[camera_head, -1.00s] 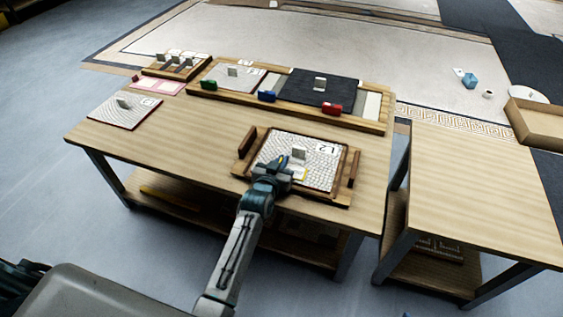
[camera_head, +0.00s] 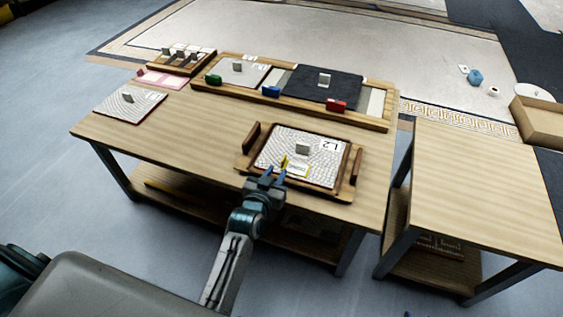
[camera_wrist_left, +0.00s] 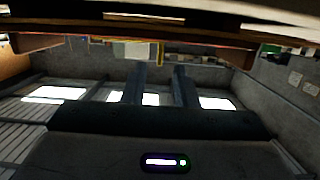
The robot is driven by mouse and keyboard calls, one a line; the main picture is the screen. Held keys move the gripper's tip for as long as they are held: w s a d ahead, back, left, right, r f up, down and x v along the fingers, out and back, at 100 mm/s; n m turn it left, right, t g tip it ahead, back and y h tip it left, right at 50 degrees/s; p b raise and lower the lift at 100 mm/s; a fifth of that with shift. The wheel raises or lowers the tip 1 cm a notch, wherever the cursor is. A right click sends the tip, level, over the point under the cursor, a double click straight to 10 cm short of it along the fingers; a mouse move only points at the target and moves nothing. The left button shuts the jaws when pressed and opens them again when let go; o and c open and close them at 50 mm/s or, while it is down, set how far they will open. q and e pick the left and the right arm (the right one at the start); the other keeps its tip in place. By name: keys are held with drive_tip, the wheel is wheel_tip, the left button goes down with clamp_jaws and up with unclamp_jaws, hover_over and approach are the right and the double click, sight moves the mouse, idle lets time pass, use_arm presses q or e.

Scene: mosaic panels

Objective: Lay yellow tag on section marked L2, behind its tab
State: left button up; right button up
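The panel marked L2 (camera_head: 325,170) is a pale textured section in a wooden tray (camera_head: 243,160), with a grey upright tab (camera_head: 303,149) near its middle. The yellow tag (camera_head: 298,168) shows as a small pale piece with yellow edges, on the panel on my side of the tab; a yellow part stands up at its left end. My left gripper (camera_head: 273,179) is just off the tray's near edge, its fingers apart and seemingly empty, close to the tag. In the left wrist view its two fingers (camera_wrist_left: 159,85) also stand apart. My right gripper is not in view.
A long wooden tray (camera_head: 300,105) with panels and green, blue and red blocks lies along the table's back. Another textured panel (camera_head: 128,101) lies at the left. Bare table (camera_head: 190,125) lies between them. A second table (camera_head: 470,190) stands at the right.

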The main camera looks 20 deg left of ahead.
use_arm(q)
drive_tip(key=s, duration=0.3)
drive_tip(key=shift+s+a+r, duration=0.1)
drive_tip(key=shift+s+r, duration=0.1)
drive_tip(key=shift+r, duration=0.2)
drive_tip(key=s+a+f+g, duration=0.1)
drive_tip(key=s+g, duration=0.2)
drive_tip(key=s, duration=0.9)
drive_tip(key=s+a+g, duration=0.2)
drive_tip(key=s+g, duration=0.2)
drive_tip(key=s, duration=0.8)
drive_tip(key=shift+s+a+f+g+h, duration=0.2)
drive_tip(key=shift+f+g+h, duration=0.1)
drive_tip(key=shift+f+h, duration=0.1)
